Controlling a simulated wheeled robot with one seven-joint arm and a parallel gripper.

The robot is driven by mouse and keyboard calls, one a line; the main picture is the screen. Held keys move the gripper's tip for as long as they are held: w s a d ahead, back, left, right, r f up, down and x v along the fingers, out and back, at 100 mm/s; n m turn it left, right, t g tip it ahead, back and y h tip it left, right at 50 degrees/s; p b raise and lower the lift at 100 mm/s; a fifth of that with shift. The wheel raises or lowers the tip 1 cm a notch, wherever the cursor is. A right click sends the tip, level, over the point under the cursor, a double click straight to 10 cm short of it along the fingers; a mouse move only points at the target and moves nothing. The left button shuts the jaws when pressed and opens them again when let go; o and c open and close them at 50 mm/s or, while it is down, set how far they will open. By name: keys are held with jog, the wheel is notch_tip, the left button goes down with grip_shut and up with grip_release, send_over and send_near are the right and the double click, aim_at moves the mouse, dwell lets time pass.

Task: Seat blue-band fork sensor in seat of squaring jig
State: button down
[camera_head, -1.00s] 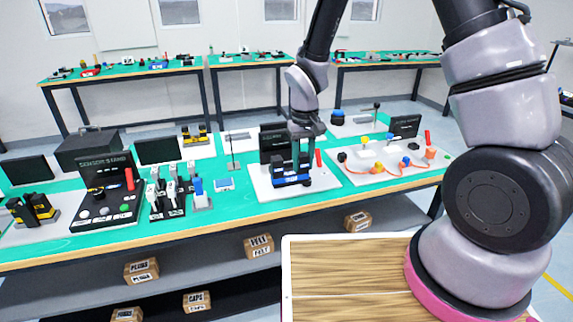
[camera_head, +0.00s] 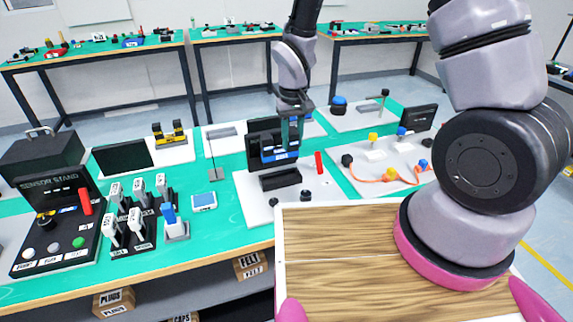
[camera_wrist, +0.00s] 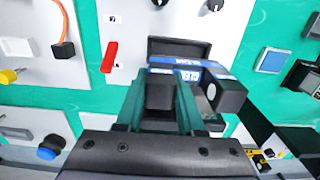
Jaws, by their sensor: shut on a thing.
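My gripper (camera_head: 291,131), with green fingers, is shut on the blue-band fork sensor (camera_head: 280,157), a black body with a bright blue label band. In the wrist view, the sensor's blue band (camera_wrist: 176,62) lies across the fingertips (camera_wrist: 160,88), with a black body end sticking out to the right. The squaring jig is a white plate (camera_head: 246,198) carrying a black block (camera_head: 280,180), also seen in the wrist view (camera_wrist: 185,45). The sensor appears above and behind this block in the head view. The gap between them is hard to judge, and the seat's inside is hidden.
A red handle (camera_head: 319,162) stands right of the black block. Black knobs (camera_head: 305,194) sit at the plate's front. Left are a small blue-screened device (camera_head: 204,201) and several upright grey sensors (camera_head: 138,222).

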jog(key=shift+f, duration=3.6)
jog(key=shift+f, duration=0.15)
jog(key=c, duration=0.5)
grip_release()
notch_tip(320, 180, up, 13)
jog(key=shift+f, duration=0.2)
notch_tip(320, 180, up, 10)
jog(key=m+t, duration=0.1)
jog(key=m, duration=0.1)
send_over(292, 160)
jog(key=w+d, duration=0.2)
jog(key=d, duration=0.3)
jog(key=s+d+r+m+t+y, duration=0.1)
jog(key=s+d+r+m+t, duration=0.15)
jog(key=d+r, duration=0.4)
jog(key=s+d+r+m+t+y, duration=0.1)
jog(key=s+d+r, duration=0.25)
jog(key=r, duration=0.55)
jog(key=s+d+r+t, duration=0.1)
jog(key=s+r, duration=0.1)
jog(key=s+d+r+m, duration=0.1)
jog(key=s+d, duration=0.1)
jog(key=s, duration=0.1)
jog(key=s+d+r+m+t, duration=0.1)
jog(key=s+r, duration=0.1)
jog(key=shift+s+d+r+t, duration=0.2)
jog(key=shift+s+r+t, duration=0.1)
jog(key=shift+s+t, duration=0.1)
